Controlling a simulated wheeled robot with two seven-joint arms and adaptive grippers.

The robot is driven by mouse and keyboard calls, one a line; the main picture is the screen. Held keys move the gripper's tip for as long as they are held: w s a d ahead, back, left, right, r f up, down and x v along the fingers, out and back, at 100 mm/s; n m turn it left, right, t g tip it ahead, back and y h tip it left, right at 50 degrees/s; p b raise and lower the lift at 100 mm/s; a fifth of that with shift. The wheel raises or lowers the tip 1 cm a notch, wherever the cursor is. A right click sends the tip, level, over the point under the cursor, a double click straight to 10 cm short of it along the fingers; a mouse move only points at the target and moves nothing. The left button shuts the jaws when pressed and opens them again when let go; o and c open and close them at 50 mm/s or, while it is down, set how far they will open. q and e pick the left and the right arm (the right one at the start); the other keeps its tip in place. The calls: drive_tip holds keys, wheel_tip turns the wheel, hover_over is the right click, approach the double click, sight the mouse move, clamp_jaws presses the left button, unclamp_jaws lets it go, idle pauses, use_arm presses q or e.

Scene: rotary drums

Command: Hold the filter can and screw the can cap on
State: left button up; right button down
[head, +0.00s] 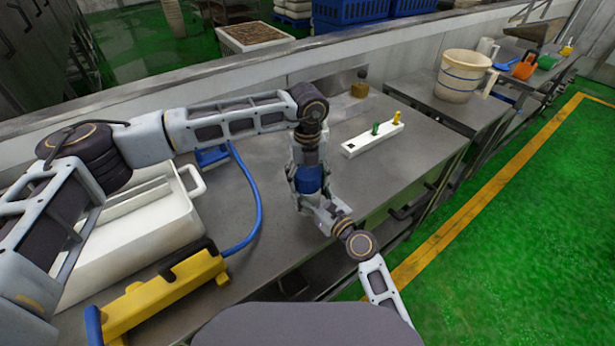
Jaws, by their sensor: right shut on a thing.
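A blue cylinder, which looks like the filter can (308,180), stands upright over the steel table near the middle of the head view. My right gripper (318,203) reaches it from the lower right and is shut on it. My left gripper (306,152) points down from above, directly over the can's top. Its fingers are small and overlap the can's upper end, so I cannot tell whether they are open or shut. The can cap cannot be made out; the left gripper hides the can's top.
A white block with green and yellow fittings (374,140) lies right of the grippers. A white tub (135,235), a blue hose (252,200) and a yellow tool (165,292) are at left. A beige bucket (461,75) stands on the far table. Bare steel lies behind the grippers.

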use_arm(q)
drive_tip(key=c, duration=0.5)
drive_tip(key=shift+m, duration=0.3)
drive_tip(key=m, duration=1.1)
drive_tip(key=shift+m, duration=0.3)
drive_tip(key=m, duration=1.2)
drive_tip(key=o, duration=1.2)
